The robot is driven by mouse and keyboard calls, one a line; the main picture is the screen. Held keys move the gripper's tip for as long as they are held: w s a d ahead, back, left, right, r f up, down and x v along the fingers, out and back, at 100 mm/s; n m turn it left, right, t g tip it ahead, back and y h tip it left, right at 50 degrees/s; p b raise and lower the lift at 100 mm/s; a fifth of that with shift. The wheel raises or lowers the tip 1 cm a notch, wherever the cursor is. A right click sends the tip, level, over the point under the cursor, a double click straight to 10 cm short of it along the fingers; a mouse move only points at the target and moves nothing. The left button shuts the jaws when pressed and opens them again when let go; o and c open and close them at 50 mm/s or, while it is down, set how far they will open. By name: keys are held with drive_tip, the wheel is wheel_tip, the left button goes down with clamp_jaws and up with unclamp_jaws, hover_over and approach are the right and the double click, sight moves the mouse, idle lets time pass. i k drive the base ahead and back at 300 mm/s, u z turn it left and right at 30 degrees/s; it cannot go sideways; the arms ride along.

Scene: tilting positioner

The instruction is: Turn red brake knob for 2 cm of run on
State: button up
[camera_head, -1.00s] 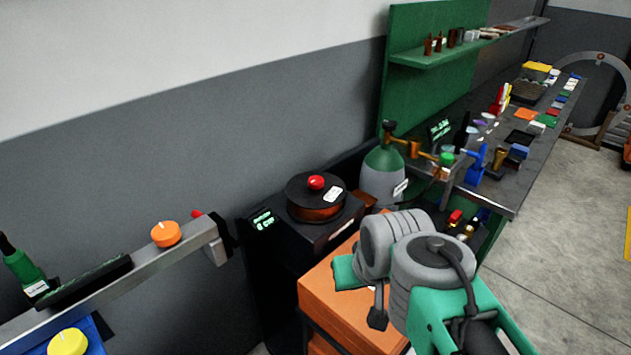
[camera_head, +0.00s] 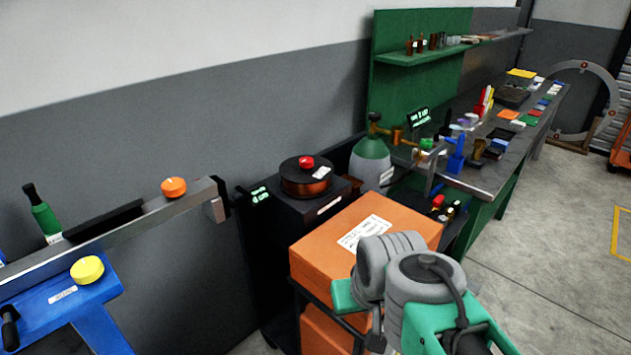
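The red knob (camera_head: 306,161) sits on top of a dark spool with copper-coloured wire (camera_head: 306,182). The spool stands on a black unit (camera_head: 310,212) against the wall. A white label lies on the spool's top beside the knob. My arm shows at the lower right, with grey and green links, to the right of and nearer than the spool. I cannot make out gripper fingers. Nothing of mine touches the knob.
An orange box (camera_head: 312,254) with a white label stands in front of the spool unit. A green gas cylinder (camera_head: 370,170) is right of the spool. A rail with an orange knob (camera_head: 174,187) and a yellow knob (camera_head: 87,269) are at left. Clear floor (camera_head: 540,255) lies right.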

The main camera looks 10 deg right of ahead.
sight(305, 163)
drive_tip(key=k, duration=0.45)
drive_tip(key=z, duration=1.85)
drive_tip(key=i, duration=1.6)
drive_tip(key=u, duration=2.75)
drive_tip(key=i, duration=0.5)
drive_tip(key=z, duration=0.1)
